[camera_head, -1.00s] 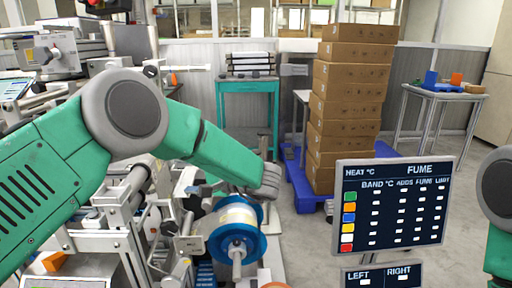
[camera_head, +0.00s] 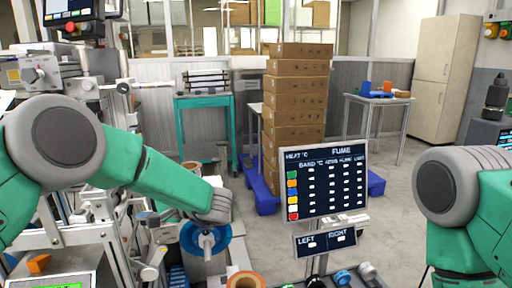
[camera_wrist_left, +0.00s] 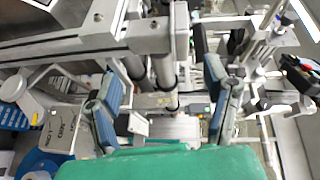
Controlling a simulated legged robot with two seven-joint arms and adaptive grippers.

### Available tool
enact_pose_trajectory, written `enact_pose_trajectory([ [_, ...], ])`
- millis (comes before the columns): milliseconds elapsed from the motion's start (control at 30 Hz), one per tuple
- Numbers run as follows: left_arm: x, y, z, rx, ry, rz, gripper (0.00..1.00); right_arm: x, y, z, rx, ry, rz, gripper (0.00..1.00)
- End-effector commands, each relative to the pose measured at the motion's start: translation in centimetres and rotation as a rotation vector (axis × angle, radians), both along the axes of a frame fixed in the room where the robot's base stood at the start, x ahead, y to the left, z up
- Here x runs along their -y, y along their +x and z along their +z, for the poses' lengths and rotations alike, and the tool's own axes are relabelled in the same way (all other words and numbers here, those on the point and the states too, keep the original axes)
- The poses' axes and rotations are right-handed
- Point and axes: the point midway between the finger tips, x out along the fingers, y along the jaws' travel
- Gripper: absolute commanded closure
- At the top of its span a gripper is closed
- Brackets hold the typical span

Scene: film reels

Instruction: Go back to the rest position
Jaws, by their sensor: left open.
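My left arm (camera_head: 150,182) reaches in from the left in the head view, and its wrist (camera_head: 215,205) ends just above a blue reel (camera_head: 190,240). My left gripper (camera_wrist_left: 165,108) shows in the left wrist view with its two fingers wide apart and nothing between them; its fingers cannot be made out in the head view. The blue reel also shows at the lower left of the left wrist view (camera_wrist_left: 42,165). My right arm (camera_head: 465,200) stands at the right edge of the head view; its gripper is out of frame.
A dark sign panel (camera_head: 327,182) stands between my arms. Metal machine frames (camera_head: 110,225) crowd the left. Stacked cartons (camera_head: 297,100) rest on a blue pallet (camera_head: 262,195). A teal table (camera_head: 205,101) stands behind. Grey floor (camera_head: 395,180) is open at the right.

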Motion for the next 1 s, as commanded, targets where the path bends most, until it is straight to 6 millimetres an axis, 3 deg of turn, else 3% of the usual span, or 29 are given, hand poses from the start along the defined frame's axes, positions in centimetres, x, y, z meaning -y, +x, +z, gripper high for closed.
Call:
enact_pose_trajectory([
  [367, -0.2, 0.8, -4.5, 0.171, -0.034, -0.266, 0.3, 0.0, 0.1, 0.6, 0.003, 0.001, 0.001, 0.3],
  [567, 0.3, 0.1, -9.5, 0.243, -0.168, -0.477, 0.3, 0.0, 0.1, 1.0, 0.002, 0.0, 0.001, 0.3],
  [633, 0.6, -1.2, -12.3, 0.254, -0.274, -0.564, 0.3, 0.0, 0.1, 1.3, 0.002, 0.0, 0.0, 0.3],
  [767, 1.3, -6.7, -19.3, 0.213, -0.59, -0.672, 0.3, 0.0, 0.1, 1.9, 0.002, 0.0, 0.0, 0.3],
  [900, 1.7, -15.7, -25.2, 0.101, -0.942, -0.61, 0.3, 0.0, 0.1, 2.4, 0.002, 0.0, 0.001, 0.3],
  [1000, 1.6, -22.9, -27.7, 0.005, -1.139, -0.478, 0.3, 0.0, 0.1, 2.7, 0.002, 0.0, 0.001, 0.3],
])
